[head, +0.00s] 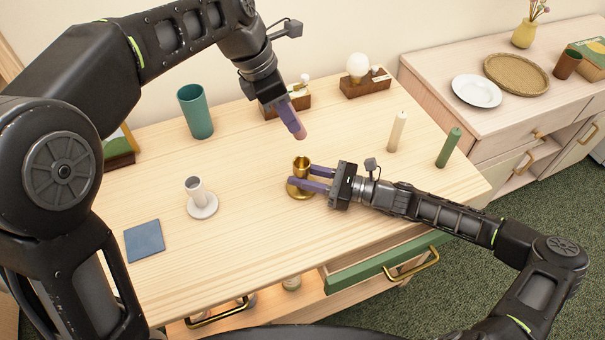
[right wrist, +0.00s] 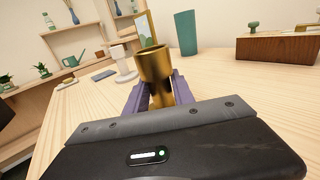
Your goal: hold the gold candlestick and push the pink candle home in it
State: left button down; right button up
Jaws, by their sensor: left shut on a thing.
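The gold candlestick (head: 301,164) stands upright on the wooden table, its round base (head: 296,193) flat on the top. Its open cup (right wrist: 155,62) is large and empty in the right wrist view. My right gripper (head: 302,175) has its purple fingers on both sides of the stem, below the cup, and looks shut on it. My left gripper (head: 294,115) is shut on the pink candle (head: 300,133), which hangs tilted above and behind the candlestick, clear of it. The fingers hide the candle's upper part.
A white candle holder (head: 202,206), blue mat (head: 144,240) and teal cup (head: 196,112) stand left. The table in front of the white holder is clear.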

grip_shut()
pick_arm(q)
jog(key=shift+f, duration=0.1)
notch_tip(320, 180, down, 9)
dwell(1.0)
jog(key=shift+d+f, duration=0.1)
jog(key=c, duration=1.1)
grip_release()
jog(key=shift+s+a, duration=0.2)
jog(key=shift+a, duration=0.65)
jog(key=shift+s+a, duration=0.15)
jog(key=shift+a, duration=0.7)
